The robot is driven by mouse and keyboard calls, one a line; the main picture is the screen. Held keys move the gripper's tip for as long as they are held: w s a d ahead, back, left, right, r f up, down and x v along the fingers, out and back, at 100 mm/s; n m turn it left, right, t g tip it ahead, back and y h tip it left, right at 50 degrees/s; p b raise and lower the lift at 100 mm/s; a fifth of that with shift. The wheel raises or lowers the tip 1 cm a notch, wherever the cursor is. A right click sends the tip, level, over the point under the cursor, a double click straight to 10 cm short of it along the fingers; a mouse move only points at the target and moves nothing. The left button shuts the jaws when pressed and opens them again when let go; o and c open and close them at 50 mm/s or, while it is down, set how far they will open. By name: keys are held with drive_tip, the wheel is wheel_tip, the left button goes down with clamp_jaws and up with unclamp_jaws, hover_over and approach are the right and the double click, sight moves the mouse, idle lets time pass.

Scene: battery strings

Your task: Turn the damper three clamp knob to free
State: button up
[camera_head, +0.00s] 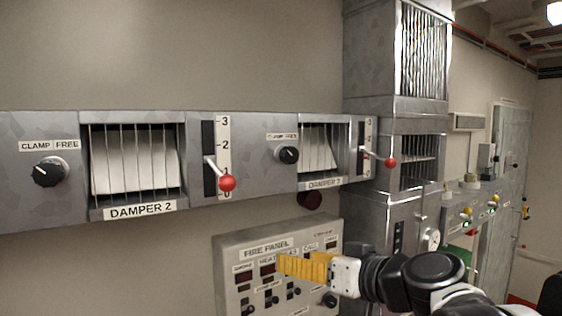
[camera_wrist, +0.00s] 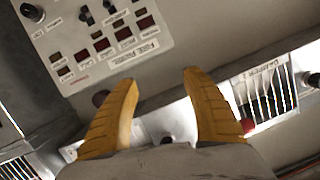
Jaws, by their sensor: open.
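The damper three clamp knob (camera_head: 288,154) is a small black knob with a light mark, on the grey wall strip under a CLAMP / FREE label (camera_head: 282,137). It is left of the farther damper window (camera_head: 318,148), whose label number I cannot read clearly. Its pointer direction is too small to tell. My gripper (camera_head: 282,265) has yellow fingers and is below the strip, in front of the fire panel, apart from the knob. In the wrist view my gripper (camera_wrist: 160,76) is open and empty. A small dark shape between the fingers, low in that view, may be the knob.
The fire panel (camera_head: 226,262) is behind my gripper. Red-tipped levers (camera_head: 227,183) and (camera_head: 389,162) stick out beside the damper windows. A dark red round fitting (camera_head: 310,199) is under the farther damper. Damper 2's knob (camera_head: 51,171) is far left. A metal cabinet (camera_head: 372,215) stands right.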

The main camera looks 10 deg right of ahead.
sight(293, 154)
drive_tip(key=w+d+r+t+p, duration=0.2)
drive_tip(key=d+r+p, duration=0.15)
drive_tip(key=r, duration=0.55)
drive_tip(key=w+d+r+t+p, duration=0.15)
drive_tip(key=r+p, duration=0.35)
drive_tip(key=r, duration=0.5)
drive_tip(key=shift+m+h, duration=0.3)
drive_tip(key=x, duration=0.5)
drive_tip(key=p+x, duration=0.1)
drive_tip(key=x, duration=0.5)
drive_tip(key=shift+d+f, duration=0.1)
drive_tip(key=shift+f, duration=0.15)
drive_tip(key=shift+s, duration=0.15)
drive_tip(key=c, duration=1.2)
